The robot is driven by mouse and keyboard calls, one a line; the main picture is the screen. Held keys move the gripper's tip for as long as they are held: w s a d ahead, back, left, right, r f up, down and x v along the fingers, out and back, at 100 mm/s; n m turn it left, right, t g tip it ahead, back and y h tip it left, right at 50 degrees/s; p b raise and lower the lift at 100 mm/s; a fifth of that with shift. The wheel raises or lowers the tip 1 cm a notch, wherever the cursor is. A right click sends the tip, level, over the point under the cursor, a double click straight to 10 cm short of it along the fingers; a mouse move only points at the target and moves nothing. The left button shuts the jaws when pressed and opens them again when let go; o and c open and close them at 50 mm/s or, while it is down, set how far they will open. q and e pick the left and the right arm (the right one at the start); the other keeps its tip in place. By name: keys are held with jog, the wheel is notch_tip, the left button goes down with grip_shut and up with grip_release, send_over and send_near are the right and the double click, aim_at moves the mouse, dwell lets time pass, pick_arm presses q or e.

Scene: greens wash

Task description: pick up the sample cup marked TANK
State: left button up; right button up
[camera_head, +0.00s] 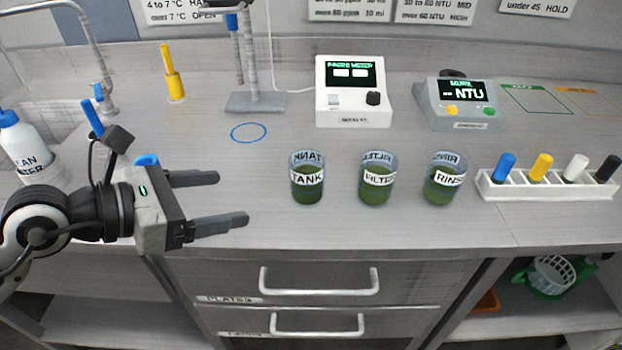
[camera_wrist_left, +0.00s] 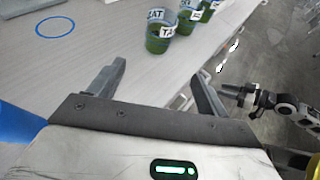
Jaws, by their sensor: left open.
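The sample cup marked TANK (camera_head: 307,191) stands upright on the bench, leftmost of three clear cups with green contents. It also shows at the top of the left wrist view (camera_wrist_left: 158,42), nearest of the cups there. My left gripper (camera_head: 233,198) is to the left of this cup, apart from it. Its two fingers are spread and point toward the cup, with nothing between them. The gap also shows empty in the left wrist view (camera_wrist_left: 158,72). My right gripper (camera_wrist_left: 232,92) shows small, beyond the bench edge in the left wrist view; its finger gap is unclear.
The FILTER cup (camera_head: 377,188) and RINSE cup (camera_head: 442,187) stand right of TANK. A white rack (camera_head: 545,190) with coloured pieces is farther right. Two meters (camera_head: 353,105) (camera_head: 460,112) stand behind. A wash bottle (camera_head: 28,155) is at left. Bench between gripper and TANK is clear.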

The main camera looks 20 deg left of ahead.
aim_at(292, 186)
pick_arm(q)
jog(key=b+x, duration=0.3)
jog(key=shift+f, duration=0.3)
jog(key=b+x, duration=0.2)
jog(key=b, duration=0.2)
jog(key=shift+w+d+r+p, duration=0.3)
jog(key=shift+w+p, duration=0.15)
jog(key=shift+p, duration=0.1)
jog(key=x, duration=0.3)
jog(key=shift+w+d+f+p, duration=0.1)
jog(key=shift+f+p, duration=0.05)
jog(key=shift+p, duration=0.15)
jog(key=shift+w+d+f, duration=0.25)
jog(key=shift+w, duration=0.05)
jog(key=shift+w+d+f, duration=0.1)
jog(key=shift+w+d, duration=0.1)
jog(key=shift+w, duration=0.1)
jog(key=p+x, duration=0.1)
jog(key=x, duration=0.2)
jog(key=shift+w+f, duration=0.15)
jog(key=shift+w, duration=0.2)
jog(key=shift+w+d+f, duration=0.2)
jog(key=shift+d, duration=0.05)
pick_arm(e)
jog(key=shift+w+a+f+m, duration=0.15)
jog(key=shift+a+f+m, duration=0.25)
jog(key=shift+f, duration=0.4)
